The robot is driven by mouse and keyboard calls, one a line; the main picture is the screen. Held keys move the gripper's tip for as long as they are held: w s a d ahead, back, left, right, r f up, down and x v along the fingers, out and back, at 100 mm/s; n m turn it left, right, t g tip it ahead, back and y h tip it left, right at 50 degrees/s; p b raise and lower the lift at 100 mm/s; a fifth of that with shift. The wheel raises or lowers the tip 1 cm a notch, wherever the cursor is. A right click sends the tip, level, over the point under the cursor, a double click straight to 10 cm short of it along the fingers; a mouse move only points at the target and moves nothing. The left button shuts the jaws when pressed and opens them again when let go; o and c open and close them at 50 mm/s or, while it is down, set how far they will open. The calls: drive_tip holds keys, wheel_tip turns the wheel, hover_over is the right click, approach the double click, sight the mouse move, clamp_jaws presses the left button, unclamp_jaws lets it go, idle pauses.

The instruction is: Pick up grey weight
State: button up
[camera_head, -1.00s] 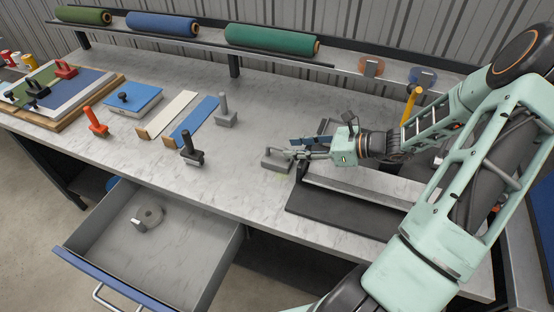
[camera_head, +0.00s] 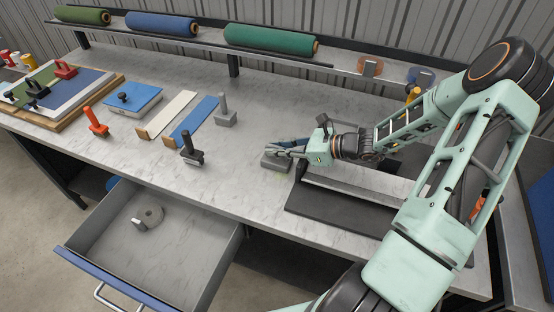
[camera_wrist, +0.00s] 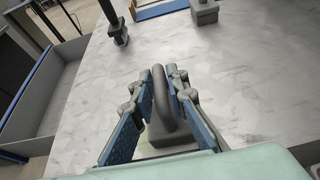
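The grey weight (camera_head: 274,162) is a small grey block on the bench top, left of the dark-edged board. In the wrist view its block and looped handle (camera_wrist: 163,100) show between the blue-padded fingers. My gripper (camera_head: 283,149) is at the weight from the right. In the wrist view my gripper (camera_wrist: 161,84) has one finger on each side of the handle, with a narrow gap visible on the left. The fingers look open around the handle. The weight rests on the bench.
A black-handled tool (camera_head: 190,150), a grey post-like tool (camera_head: 225,112) and a blue strip (camera_head: 195,121) stand or lie left of the weight. A shelf with rolls runs behind.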

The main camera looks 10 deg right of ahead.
clamp_jaws()
drive_tip(key=shift+r, duration=0.15)
drive_tip(key=shift+r, duration=0.1)
